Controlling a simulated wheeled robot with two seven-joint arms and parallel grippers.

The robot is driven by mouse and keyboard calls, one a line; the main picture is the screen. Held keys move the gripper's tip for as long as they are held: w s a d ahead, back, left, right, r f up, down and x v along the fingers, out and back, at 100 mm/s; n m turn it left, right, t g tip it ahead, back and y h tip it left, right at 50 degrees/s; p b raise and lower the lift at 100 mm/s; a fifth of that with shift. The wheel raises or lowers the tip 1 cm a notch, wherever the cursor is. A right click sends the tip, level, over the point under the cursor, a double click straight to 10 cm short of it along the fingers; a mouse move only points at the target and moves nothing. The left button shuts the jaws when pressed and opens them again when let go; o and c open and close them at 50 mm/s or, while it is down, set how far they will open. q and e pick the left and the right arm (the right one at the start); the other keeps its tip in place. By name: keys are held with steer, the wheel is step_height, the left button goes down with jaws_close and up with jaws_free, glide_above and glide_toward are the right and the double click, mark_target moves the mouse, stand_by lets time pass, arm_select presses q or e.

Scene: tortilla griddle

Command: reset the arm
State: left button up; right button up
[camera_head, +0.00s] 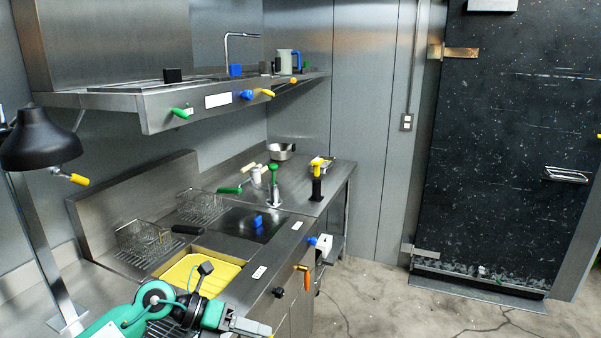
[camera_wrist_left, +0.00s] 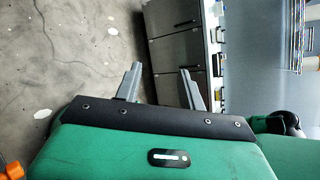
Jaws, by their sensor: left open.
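My left arm comes in at the bottom of the head view, green and black. My left gripper (camera_head: 252,327) is at its right end, over the front edge of the counter, pointing right. In the left wrist view my left gripper (camera_wrist_left: 161,82) shows its two grey fingers spread apart, with nothing between them. Beyond the fingers are the floor and cabinet doors. My right gripper is in neither view.
The steel counter (camera_head: 262,278) holds a yellow tray (camera_head: 200,272), wire fryer baskets (camera_head: 146,240) and a steel bowl (camera_head: 281,151). A shelf (camera_head: 150,113) hangs above. A black lamp (camera_head: 38,142) stands at left. The concrete floor (camera_head: 400,300) at right is clear.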

arm_select(q)
step_height(320, 180, up, 8)
steer(key=s+d+n+t+h, duration=0.1)
steer(key=d+n+t+h, duration=0.2)
steer(key=n+t+h, duration=0.6)
steer(key=s+a+f+n+t+y, duration=0.1)
steer(key=a+f+n+t+y, duration=0.45)
steer(key=n+y, duration=0.65)
steer(key=s+a+f+n+t+y, duration=0.1)
steer(key=a+f+n+t+y, duration=0.1)
steer(key=a+f+n+y, duration=0.85)
steer(key=s+f+n+g+h, duration=0.1)
steer(key=s+f+n+g, duration=0.45)
steer(key=s, duration=0.65)
steer(key=s+f+n+g, duration=0.3)
steer(key=s+f+g, duration=0.45)
steer(key=s, duration=0.45)
step_height(320, 180, down, 31)
steer(key=g, duration=0.2)
steer(key=s+a+f, duration=0.2)
steer(key=s+f, duration=0.7)
steer(key=s, duration=0.1)
steer(key=s+a+f+g, duration=0.1)
steer(key=s+f, duration=0.8)
steer(key=f, duration=0.1)
steer(key=shift+s+a+f+m, duration=0.25)
steer(key=shift+s+a+m, duration=0.1)
steer(key=shift+s+m, duration=0.05)
